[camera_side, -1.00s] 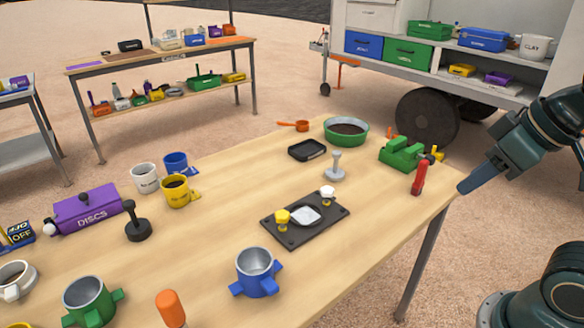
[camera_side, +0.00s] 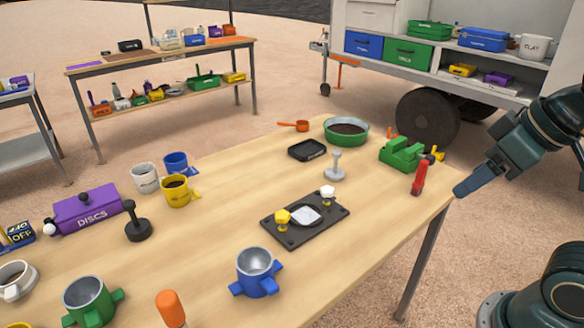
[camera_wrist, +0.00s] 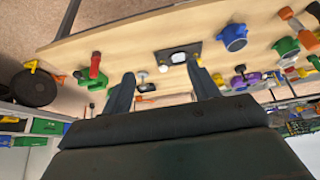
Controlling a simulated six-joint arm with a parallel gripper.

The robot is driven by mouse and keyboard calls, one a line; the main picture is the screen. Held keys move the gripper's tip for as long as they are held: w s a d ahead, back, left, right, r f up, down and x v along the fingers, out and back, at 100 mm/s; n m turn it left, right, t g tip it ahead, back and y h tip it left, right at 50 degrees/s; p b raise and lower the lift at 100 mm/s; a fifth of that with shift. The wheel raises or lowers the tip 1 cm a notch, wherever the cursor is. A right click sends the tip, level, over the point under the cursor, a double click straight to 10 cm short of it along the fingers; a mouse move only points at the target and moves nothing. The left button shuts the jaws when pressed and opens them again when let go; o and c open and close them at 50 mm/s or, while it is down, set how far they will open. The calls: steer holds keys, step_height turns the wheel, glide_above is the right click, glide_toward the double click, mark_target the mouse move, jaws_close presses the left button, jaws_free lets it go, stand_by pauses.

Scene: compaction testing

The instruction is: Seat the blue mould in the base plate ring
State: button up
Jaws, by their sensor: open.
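The blue mould (camera_side: 257,271) stands upright on the wooden table near its front edge, an open cylinder with side lugs. It also shows in the wrist view (camera_wrist: 233,38). The black base plate (camera_side: 322,223) lies flat on the table, behind and to the right of the mould. My gripper (camera_side: 458,191) is beyond the table's right edge, apart from both. In the wrist view its two fingers (camera_wrist: 162,80) are spread with nothing between them.
A red-handled tool (camera_side: 419,178) and a green block (camera_side: 402,153) stand near the right corner. A grey tamper (camera_side: 335,168) is behind the plate. An orange-handled tool (camera_side: 170,309) and a green mould (camera_side: 88,300) stand left of the blue mould. The table right of the plate is clear.

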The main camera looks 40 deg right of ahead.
steer(key=n+g+y, duration=0.4)
steer(key=n+g, duration=0.1)
steer(key=n, duration=1.3)
glide_above(269, 283)
steer(key=d, duration=0.2)
steer(key=shift+s+d+f, duration=0.1)
steer(key=shift+s+f, duration=0.05)
steer(key=shift+f, duration=9.25)
steer(key=shift+y, duration=0.3)
steer(key=shift+x, duration=2.55)
steer(key=shift+c, duration=0.2)
